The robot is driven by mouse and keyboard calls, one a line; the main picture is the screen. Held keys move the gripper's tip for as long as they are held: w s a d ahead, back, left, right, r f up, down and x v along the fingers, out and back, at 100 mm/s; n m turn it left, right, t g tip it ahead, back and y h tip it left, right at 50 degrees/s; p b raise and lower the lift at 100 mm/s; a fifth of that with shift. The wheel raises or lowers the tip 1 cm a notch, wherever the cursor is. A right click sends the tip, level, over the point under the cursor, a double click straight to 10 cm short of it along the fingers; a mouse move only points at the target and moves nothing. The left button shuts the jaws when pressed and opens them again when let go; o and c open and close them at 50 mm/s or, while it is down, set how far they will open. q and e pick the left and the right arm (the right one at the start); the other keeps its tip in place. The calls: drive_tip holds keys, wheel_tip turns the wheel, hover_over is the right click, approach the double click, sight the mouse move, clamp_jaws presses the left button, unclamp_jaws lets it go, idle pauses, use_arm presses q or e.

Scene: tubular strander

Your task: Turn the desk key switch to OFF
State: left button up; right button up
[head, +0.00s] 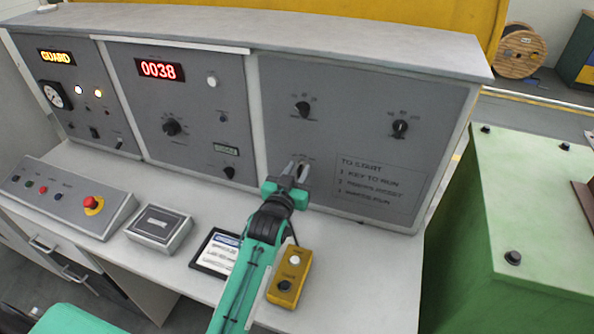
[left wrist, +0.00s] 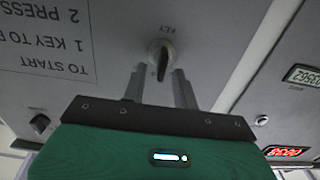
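My left gripper (head: 298,172) is at the panel's lower left part and hides most of the switch in the head view. In the left wrist view its two fingers (left wrist: 159,82) stand apart on either side of the dark key, with a gap on each side. I cannot tell how deep the tips reach. My right gripper is not in view.
Knobs (head: 400,129) sit higher on the same panel. On the desk are a yellow button box (head: 290,276), a framed card (head: 215,252), a grey box (head: 158,228) and a console with a red stop button (head: 92,203). The desk's right part is clear. A green cabinet (head: 500,200) stands at right.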

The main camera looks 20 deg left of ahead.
use_arm(q)
drive_tip(key=shift+c, duration=0.4)
clamp_jaws()
drive_tip(key=shift+n, duration=0.4)
drive_tip(key=n+p, duration=0.2)
drive_tip(key=n, duration=0.1)
drive_tip(key=shift+a, duration=0.25)
drive_tip(key=shift+a+f+n+p, duration=0.15)
drive_tip(key=shift+n+p, duration=0.2)
drive_tip(key=shift+n, duration=0.95)
drive_tip(key=shift+a+f+n+p, duration=0.15)
drive_tip(key=shift+n+p, duration=0.2)
drive_tip(key=shift+n, duration=0.95)
drive_tip(key=shift+r, duration=0.1)
drive_tip(key=shift+o, duration=0.4)
unclamp_jaws()
